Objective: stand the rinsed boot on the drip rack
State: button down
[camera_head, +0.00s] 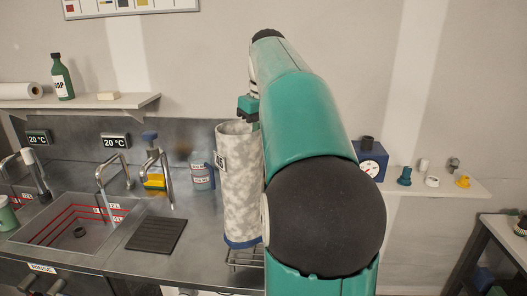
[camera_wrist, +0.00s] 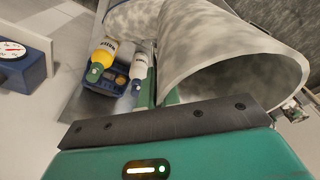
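The boot is a tall, mottled grey-white tube with a blue band at its foot (camera_head: 240,180). It is upright, foot down, at the front right of the steel bench. My gripper (camera_head: 248,110) is at its top edge, partly hidden by my arm. In the wrist view the boot's open top (camera_wrist: 225,62) fills the upper right, and my fingers (camera_wrist: 158,92) close on its rim wall. The wire drip rack (camera_head: 245,262) shows just below the boot's foot, its right part hidden by my arm. I cannot tell whether the foot touches it.
A sink (camera_head: 72,226) with taps and a dark ribbed mat (camera_head: 156,235) lie to the left. A spray bottle (camera_head: 202,172) stands behind the boot. In the wrist view a blue caddy (camera_wrist: 112,80) holds bottles. A shelf (camera_head: 440,186) with small coloured parts is at right.

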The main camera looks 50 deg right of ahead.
jog(key=shift+s+d+f, duration=0.1)
jog(key=shift+d+f, duration=0.15)
jog(key=shift+f, duration=0.8)
jog(key=shift+d+f, duration=0.2)
jog(key=shift+f, duration=1)
jog(key=c, duration=1.6)
grip_release()
jog(key=r, duration=0.4)
jog(key=s+r, duration=0.1)
jog(key=r, duration=0.7)
jog(key=shift+s+a, duration=0.1)
jog(key=shift+s, duration=0.3)
